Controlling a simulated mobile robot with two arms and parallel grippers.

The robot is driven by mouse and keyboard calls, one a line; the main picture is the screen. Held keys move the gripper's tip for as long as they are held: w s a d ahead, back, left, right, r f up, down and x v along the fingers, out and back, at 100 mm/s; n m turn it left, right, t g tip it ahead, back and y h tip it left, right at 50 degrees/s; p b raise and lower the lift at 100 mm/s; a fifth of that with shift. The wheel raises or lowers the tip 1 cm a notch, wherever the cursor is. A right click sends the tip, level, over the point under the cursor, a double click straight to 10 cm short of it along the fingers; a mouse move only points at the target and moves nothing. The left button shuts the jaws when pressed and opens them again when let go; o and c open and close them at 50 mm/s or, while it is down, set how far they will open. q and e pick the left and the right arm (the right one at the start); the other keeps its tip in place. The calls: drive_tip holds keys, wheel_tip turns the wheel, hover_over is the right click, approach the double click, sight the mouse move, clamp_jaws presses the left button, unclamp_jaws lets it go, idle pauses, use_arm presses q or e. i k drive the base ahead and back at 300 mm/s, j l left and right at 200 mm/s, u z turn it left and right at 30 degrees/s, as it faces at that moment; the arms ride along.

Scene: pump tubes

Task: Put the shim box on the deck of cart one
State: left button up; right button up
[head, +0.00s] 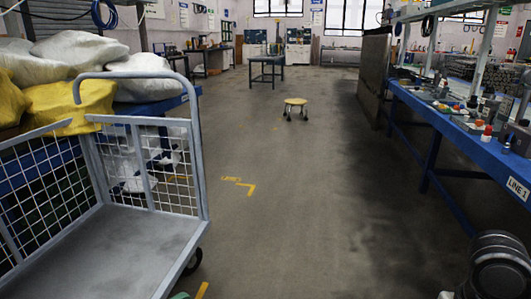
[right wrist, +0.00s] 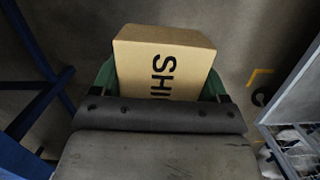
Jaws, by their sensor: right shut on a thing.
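The shim box (right wrist: 165,62) is a brown cardboard box with the black letters "SHI" showing in the right wrist view. My right gripper (right wrist: 160,82) is shut on it, with a green finger at each side. The box is not visible in the head view. A grey cart with white mesh sides and a bare, flat deck (head: 110,248) stands at the left of the head view. No number shows on it, so I cannot tell if it is cart one. My left gripper is not in view.
White and yellow sacks (head: 70,85) lie behind the cart. A blue workbench (head: 450,118) with small parts lines the right side. The floor (head: 300,200) between cart and bench is clear.

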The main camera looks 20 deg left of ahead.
sight(143, 273)
drive_tip(key=i+u, duration=0.2)
drive_tip(key=i, duration=0.4)
drive_tip(key=i+u, duration=0.2)
drive_tip(key=i, duration=0.4)
drive_tip(key=i+l+u, duration=0.25)
drive_tip(key=i, duration=0.35)
drive_tip(key=i+u, duration=0.1)
drive_tip(key=u, duration=0.35)
drive_tip(key=i+u, duration=0.1)
drive_tip(key=u, duration=0.35)
drive_tip(key=i+u, duration=0.1)
drive_tip(key=u, duration=0.35)
drive_tip(key=l+u, duration=0.1)
drive_tip(key=u, duration=0.35)
drive_tip(key=i+l, duration=0.05)
